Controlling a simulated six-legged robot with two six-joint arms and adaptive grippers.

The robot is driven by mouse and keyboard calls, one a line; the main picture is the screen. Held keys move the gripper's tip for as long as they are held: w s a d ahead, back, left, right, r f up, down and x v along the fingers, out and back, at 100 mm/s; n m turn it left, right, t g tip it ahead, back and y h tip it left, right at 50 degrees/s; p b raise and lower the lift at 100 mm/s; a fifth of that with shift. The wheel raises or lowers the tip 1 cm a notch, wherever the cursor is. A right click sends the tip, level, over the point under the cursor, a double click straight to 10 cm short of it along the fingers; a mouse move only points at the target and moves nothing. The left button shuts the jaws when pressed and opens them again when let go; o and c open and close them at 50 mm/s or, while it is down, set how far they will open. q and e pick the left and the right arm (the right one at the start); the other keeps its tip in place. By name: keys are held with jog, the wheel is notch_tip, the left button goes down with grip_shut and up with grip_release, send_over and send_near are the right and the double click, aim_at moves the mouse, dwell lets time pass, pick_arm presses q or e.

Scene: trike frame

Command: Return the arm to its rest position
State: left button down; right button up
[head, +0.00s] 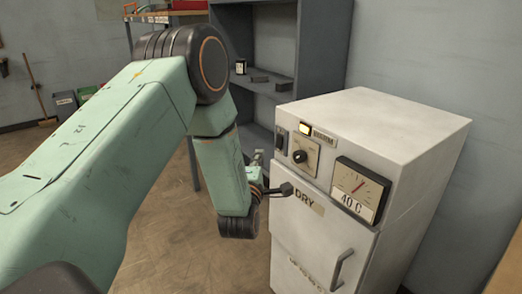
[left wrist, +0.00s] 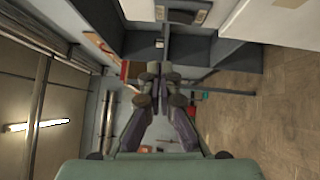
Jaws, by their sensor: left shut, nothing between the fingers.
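My left arm is pale green and comes in from the left in the head view, bent down at a dark elbow joint. My left gripper (head: 284,189) is at its end, in front of the upper front of a white cabinet marked DRY. I cannot tell from the head view whether it touches the cabinet. In the left wrist view the gripper (left wrist: 160,84) has its fingers together, with nothing between them. My right gripper is in neither view.
The white cabinet (head: 395,115) has a knob (head: 300,156), a lit yellow lamp (head: 304,128), a dial over "40 C" (head: 357,190) and a door handle (head: 341,269). Grey shelves (head: 270,85) with small dark items stand behind. A broom (head: 35,90) leans at far left. Brown floor (head: 180,235) is open.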

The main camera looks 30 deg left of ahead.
pick_arm(q)
jog(key=shift+s+d+r, duration=0.15)
jog(key=shift+s+d, duration=0.3)
jog(key=shift+s, duration=0.35)
jog(key=shift+a, duration=0.1)
jog(key=s+d+f+m+g+h, duration=0.35)
jog(key=s+f+m, duration=0.25)
jog(key=f+m, duration=0.3)
jog(key=s+d+f+m+g+h, duration=0.2)
jog(key=s+d+f+m+g, duration=0.4)
jog(key=f, duration=0.4)
jog(key=s+d+f+m+g, duration=0.1)
jog(key=s+f+m+g, duration=0.1)
jog(key=s, duration=0.7)
jog(key=s+d+f+m+g+h, duration=0.1)
jog(key=s+f+m+g, duration=0.2)
jog(key=s, duration=0.6)
jog(key=s+d+f+m+g+h, duration=0.1)
jog(key=s+d+f+m+g, duration=0.1)
jog(key=s, duration=0.8)
jog(key=shift+f+m+g, duration=0.45)
jog(key=shift+f+m, duration=0.05)
jog(key=shift+f, duration=0.4)
